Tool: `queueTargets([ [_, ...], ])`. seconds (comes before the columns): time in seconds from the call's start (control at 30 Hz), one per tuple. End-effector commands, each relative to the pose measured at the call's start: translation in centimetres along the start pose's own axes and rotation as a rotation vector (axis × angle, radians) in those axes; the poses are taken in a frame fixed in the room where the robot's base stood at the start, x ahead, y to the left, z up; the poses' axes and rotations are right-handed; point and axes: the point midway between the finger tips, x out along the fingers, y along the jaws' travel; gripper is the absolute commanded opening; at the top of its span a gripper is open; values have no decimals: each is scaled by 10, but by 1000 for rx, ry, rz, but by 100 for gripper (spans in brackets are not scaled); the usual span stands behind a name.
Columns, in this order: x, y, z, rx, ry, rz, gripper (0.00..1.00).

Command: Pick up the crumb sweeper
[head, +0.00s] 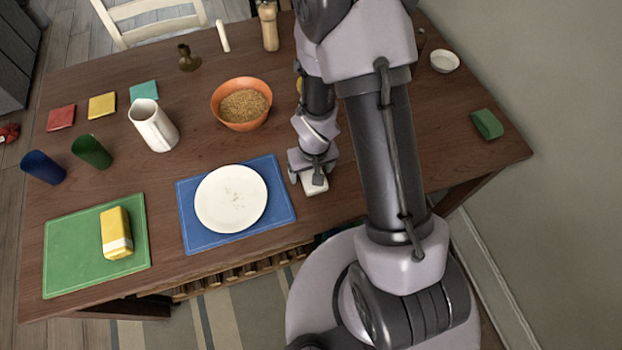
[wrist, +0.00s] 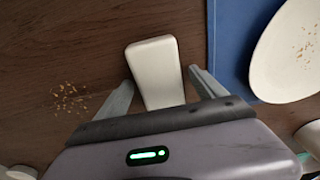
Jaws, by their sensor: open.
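A small white block with rounded edges, which looks like the crumb sweeper (wrist: 153,62), lies on the wooden table. My gripper (wrist: 162,76) is open, with one finger on each side of the block's near part. Gaps to the fingers show, wider at the right finger. The block's near end is hidden by the gripper body. In the head view, my gripper (head: 312,175) points down over the white block (head: 314,187), just right of the blue mat.
Crumbs (wrist: 68,98) lie beside the block. A white plate (head: 230,198) with crumbs sits on the blue mat (head: 270,221). An orange bowl (head: 240,118), a white pitcher (head: 153,124) and a green block (head: 487,124) stand farther off.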

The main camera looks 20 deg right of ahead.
Motion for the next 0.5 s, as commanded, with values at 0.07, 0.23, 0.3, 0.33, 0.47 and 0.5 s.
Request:
queueTargets([
  [0.07,5,0,0,0,1,0,80],
  [0.23,2,0,0,1,1,0,72],
  [0.3,2,0,0,1,1,0,58],
  [0.33,2,0,0,1,1,0,52],
  [0.47,2,0,0,1,1,0,27],
  [0.5,2,0,0,1,1,0,19],
])
